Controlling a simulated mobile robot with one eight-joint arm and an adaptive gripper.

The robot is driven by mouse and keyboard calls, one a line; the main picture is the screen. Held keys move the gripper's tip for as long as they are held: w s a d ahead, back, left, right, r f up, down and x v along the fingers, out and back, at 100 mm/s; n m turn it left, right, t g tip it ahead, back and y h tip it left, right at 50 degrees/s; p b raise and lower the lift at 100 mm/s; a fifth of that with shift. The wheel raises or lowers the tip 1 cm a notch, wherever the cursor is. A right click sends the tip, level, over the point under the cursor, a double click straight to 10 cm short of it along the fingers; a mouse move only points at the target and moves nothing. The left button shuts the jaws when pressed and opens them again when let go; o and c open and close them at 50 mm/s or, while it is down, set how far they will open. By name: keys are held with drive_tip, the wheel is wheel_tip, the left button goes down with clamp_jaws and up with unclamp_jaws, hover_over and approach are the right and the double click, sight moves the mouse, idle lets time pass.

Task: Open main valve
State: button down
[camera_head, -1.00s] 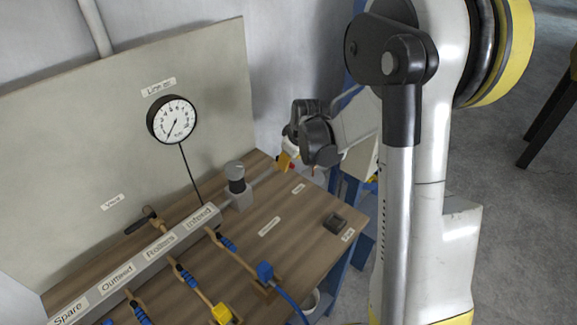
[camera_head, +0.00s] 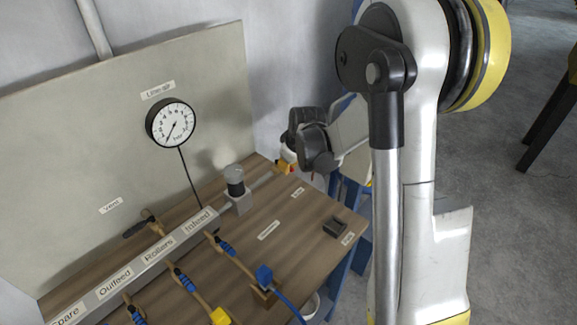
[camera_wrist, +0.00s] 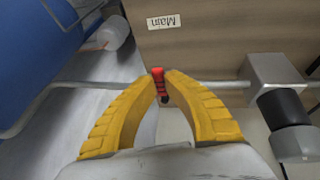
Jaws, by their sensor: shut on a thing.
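The main valve's red handle (camera_wrist: 158,84) shows in the wrist view, on a thin grey pipe (camera_wrist: 110,85) beside the board edge with the "Main" label (camera_wrist: 163,22). My gripper (camera_wrist: 165,76) has its two yellow fingers closed around the red handle, one on each side. The lower part of the handle looks dark, and the valve body is mostly hidden between the fingers. In the head view my gripper (camera_head: 286,167) is at the far right corner of the wooden board, where the handle is hard to make out.
A pressure gauge (camera_head: 171,122) hangs on the back panel, its needle pointing low left. A grey regulator block (camera_head: 236,190) stands close left of my gripper. A labelled manifold (camera_head: 150,262) with several blue-handled branches lies further left. A black box (camera_head: 335,227) sits at the right edge.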

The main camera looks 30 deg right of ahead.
drive_tip(key=shift+a, duration=0.1)
drive_tip(key=m, duration=0.1)
drive_tip(key=a+m+h, duration=0.1)
drive_tip(key=shift+s+a+f+m, duration=0.1)
drive_tip(key=shift+s+m, duration=0.05)
drive_tip(key=shift+m, duration=0.25)
drive_tip(key=a+m+h, duration=0.1)
drive_tip(key=m, duration=0.1)
drive_tip(key=shift+a+m+g+b, duration=0.15)
drive_tip(key=shift+m+g+b, duration=0.15)
drive_tip(key=shift+g, duration=0.1)
drive_tip(key=m, duration=0.1)
drive_tip(key=a+m+h, duration=0.1)
drive_tip(key=m, duration=0.1)
drive_tip(key=a+m+g, duration=0.1)
drive_tip(key=shift+w+m+h, duration=0.3)
drive_tip(key=shift+w+h, duration=0.05)
drive_tip(key=shift+h, duration=0.05)
drive_tip(key=m, duration=0.1)
drive_tip(key=w+a+m+g, duration=0.1)
drive_tip(key=m, duration=0.1)
drive_tip(key=shift+m+g+h, duration=0.3)
drive_tip(key=shift+h, duration=0.1)
drive_tip(key=shift+w+a+m+g, duration=0.25)
drive_tip(key=shift+w+m+g, duration=0.2)
drive_tip(key=shift+m, duration=0.6)
drive_tip(key=shift+w+a+m+g, duration=0.25)
drive_tip(key=shift+w+m+g, duration=0.2)
drive_tip(key=shift+m, duration=0.6)
